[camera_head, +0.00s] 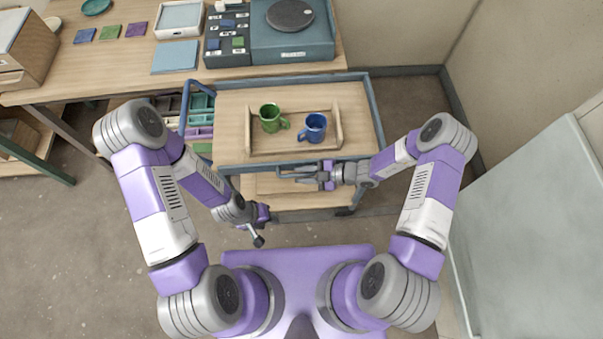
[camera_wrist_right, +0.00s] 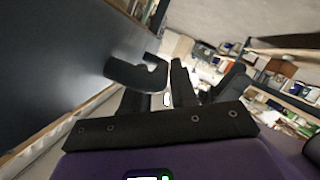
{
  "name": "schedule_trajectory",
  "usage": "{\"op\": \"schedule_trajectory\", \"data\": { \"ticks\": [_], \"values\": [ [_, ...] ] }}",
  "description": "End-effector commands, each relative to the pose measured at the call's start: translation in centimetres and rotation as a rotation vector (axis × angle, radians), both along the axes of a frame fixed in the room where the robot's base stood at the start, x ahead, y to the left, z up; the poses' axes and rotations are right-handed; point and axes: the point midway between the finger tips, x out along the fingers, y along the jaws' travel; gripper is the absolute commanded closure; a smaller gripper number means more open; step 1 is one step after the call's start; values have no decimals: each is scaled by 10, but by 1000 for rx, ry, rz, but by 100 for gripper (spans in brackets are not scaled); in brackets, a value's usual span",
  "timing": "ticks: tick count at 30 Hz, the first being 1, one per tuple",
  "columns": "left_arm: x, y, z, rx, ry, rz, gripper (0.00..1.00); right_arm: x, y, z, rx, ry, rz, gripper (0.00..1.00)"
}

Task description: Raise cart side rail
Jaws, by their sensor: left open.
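The cart (camera_head: 228,112) has a wooden top and a blue-grey frame. A blue-grey bar (camera_head: 240,168) runs along its near side, below the level of the far frame as far as I can judge; I cannot tell whether it is the side rail. My right gripper (camera_head: 292,174) is beside this near side, its fingers pointing left. My left gripper (camera_head: 257,240) is open and empty, nearer to me than the cart.
A wooden tray (camera_head: 292,149) on the cart holds a green mug (camera_head: 270,119) and a blue mug (camera_head: 314,127). A workbench (camera_head: 130,60) with boxes and tiles stands behind. A pale cabinet (camera_head: 530,230) is at right.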

Motion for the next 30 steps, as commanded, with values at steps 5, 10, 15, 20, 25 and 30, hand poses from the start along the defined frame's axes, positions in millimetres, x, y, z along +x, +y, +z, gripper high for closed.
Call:
{"op": "schedule_trajectory", "data": {
  "ticks": [5,10,15,20,25,30],
  "values": [
    [0,0,3,0,0,0,55,-4,-29,10,-4,0,-3,73],
    [0,0,4,0,0,0,55,-9,-53,18,-1,0,-3,73],
    [0,0,5,0,0,0,55,-12,-64,22,0,1,-2,73],
    [0,0,5,0,0,0,55,-12,-65,22,1,1,-1,73],
    [0,0,5,0,0,0,55,-12,-65,22,0,1,0,73],
    [0,0,5,0,0,0,55,-12,-65,22,-1,1,-1,73]
  ]
}}
